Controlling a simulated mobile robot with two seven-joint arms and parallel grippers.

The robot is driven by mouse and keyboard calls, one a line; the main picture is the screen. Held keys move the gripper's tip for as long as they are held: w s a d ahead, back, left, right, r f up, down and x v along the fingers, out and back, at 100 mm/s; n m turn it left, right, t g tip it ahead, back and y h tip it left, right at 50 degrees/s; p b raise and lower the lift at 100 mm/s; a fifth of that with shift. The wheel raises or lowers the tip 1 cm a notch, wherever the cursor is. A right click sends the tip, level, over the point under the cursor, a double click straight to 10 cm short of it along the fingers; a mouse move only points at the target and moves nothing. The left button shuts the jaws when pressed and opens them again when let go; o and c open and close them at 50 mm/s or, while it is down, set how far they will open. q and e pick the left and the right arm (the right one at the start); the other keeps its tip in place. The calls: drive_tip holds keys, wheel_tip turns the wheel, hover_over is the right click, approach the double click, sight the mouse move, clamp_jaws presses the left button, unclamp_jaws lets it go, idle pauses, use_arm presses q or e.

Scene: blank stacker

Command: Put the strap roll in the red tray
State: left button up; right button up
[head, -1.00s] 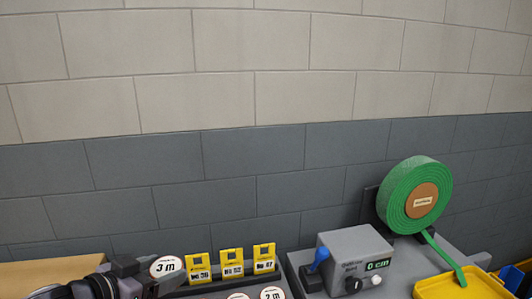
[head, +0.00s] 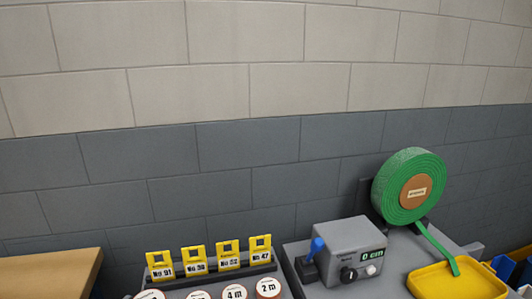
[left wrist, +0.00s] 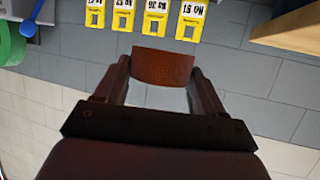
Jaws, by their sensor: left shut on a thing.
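My left gripper (left wrist: 163,80) shows only in the left wrist view, shut on a reddish-brown strap roll (left wrist: 163,66). The curved side of the roll faces the camera and its label face is hidden. A row of yellow cards (left wrist: 152,22) and the grey block wall lie behind it. In the head view my left gripper and the held roll are out of sight. No red tray shows in either view. My right gripper is in neither view.
Several round labelled rolls (head: 234,292) stand before numbered yellow cards (head: 228,252). A grey box with a display (head: 350,250), a large green strap reel (head: 402,195) and a yellow tray (head: 440,285) are at right. A wooden top (head: 50,268) is at left.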

use_arm(q)
drive_tip(key=shift+s+a, duration=0.2)
drive_tip(key=shift+a, duration=0.1)
